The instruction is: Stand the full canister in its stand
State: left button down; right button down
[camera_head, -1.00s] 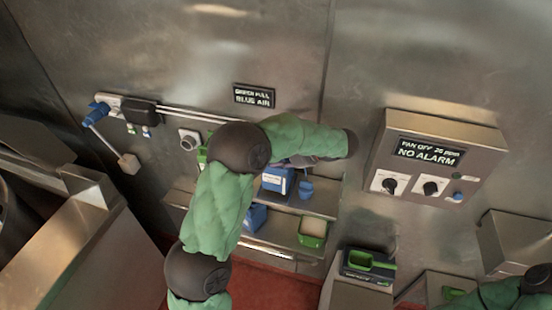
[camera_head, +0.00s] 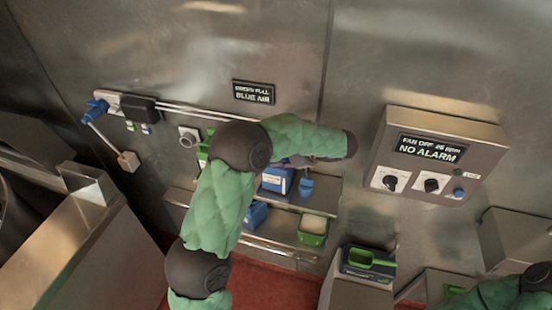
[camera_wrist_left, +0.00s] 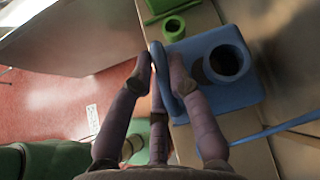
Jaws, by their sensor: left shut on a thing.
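A blue canister (camera_wrist_left: 218,75) with a dark round opening and a side loop handle fills the upper right of the left wrist view. My left gripper (camera_wrist_left: 162,72) is shut on this handle, with its fingers on either side of it. A blue canister with a white label (camera_head: 278,180) shows on the upper shelf. Another blue container (camera_head: 255,215) is partly hidden on the lower shelf. A green item (camera_head: 203,152) shows partly behind my left arm. My right gripper is out of view.
A wall sign (camera_head: 253,92) seems to read "green full, blue air". A blue cup (camera_head: 306,187) and a green tub (camera_head: 313,226) are on the shelves. A green-rimmed holder (camera_head: 369,262) stands lower right. A control box (camera_head: 432,155) juts from the wall.

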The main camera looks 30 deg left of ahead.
pick_arm(q)
jog(key=shift+f, duration=0.15)
dwell(0.7)
jog(key=c, duration=1.1)
grip_release()
jog(key=shift+f, duration=0.1)
jog(key=shift+o, duration=1.3)
jog(key=shift+s+d+f, duration=0.1)
jog(key=shift+f, duration=0.05)
jog(key=shift+o, duration=1.1)
